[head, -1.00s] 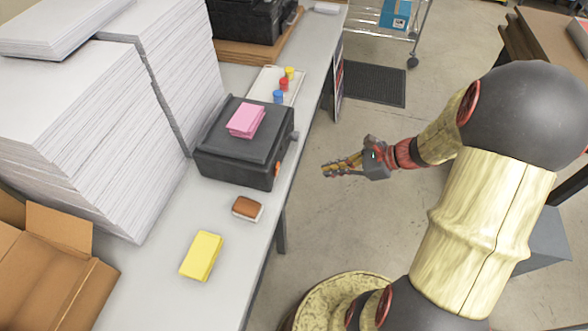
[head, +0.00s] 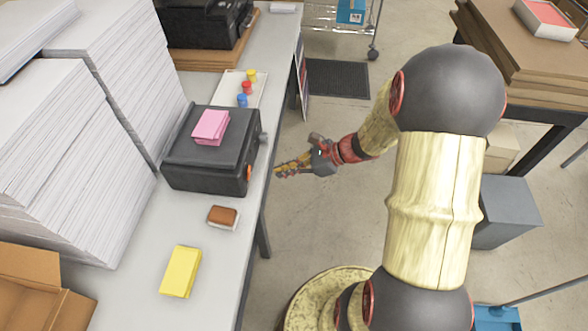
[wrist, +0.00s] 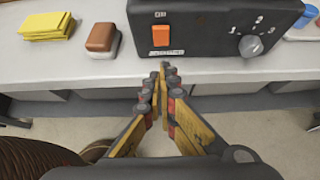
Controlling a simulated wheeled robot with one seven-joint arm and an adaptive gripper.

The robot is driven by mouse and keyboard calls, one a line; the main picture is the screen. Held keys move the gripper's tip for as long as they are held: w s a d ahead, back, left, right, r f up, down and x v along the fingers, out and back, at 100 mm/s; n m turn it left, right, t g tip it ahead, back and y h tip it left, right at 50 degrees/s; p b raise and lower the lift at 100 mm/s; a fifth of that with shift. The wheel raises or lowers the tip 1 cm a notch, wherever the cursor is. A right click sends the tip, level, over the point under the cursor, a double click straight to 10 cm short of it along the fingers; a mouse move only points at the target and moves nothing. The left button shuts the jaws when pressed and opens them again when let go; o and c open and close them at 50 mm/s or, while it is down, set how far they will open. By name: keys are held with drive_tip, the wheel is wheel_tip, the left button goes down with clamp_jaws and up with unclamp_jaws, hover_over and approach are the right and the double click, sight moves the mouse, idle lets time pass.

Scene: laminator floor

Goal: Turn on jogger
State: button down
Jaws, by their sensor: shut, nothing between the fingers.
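The jogger is a dark grey box-like machine (head: 212,165) on the table, with a pink paper stack (head: 211,127) on top. In the wrist view its front panel (wrist: 205,32) shows an orange switch (wrist: 161,36) at the left and a grey round knob (wrist: 250,46) with number marks at the right. The switch also shows as a small orange spot (head: 249,173) in the head view. My gripper (head: 277,172) is shut and empty, in front of the jogger and apart from it. In the wrist view the fingertips (wrist: 164,72) are just below the switch.
A brown and white block (head: 222,216) and a yellow paper stack (head: 181,271) lie on the table (head: 215,264) near the jogger. A white tray (head: 235,81) with small coloured pots is behind it. Tall paper stacks (head: 65,150) stand left. Open floor lies right of the table.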

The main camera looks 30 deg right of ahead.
sight(249, 172)
drive_tip(key=w+a+f+b, duration=0.1)
drive_tip(key=w+a, duration=0.3)
drive_tip(key=a, duration=0.1)
drive_tip(key=shift+a+f, duration=0.15)
drive_tip(key=shift+a, duration=0.05)
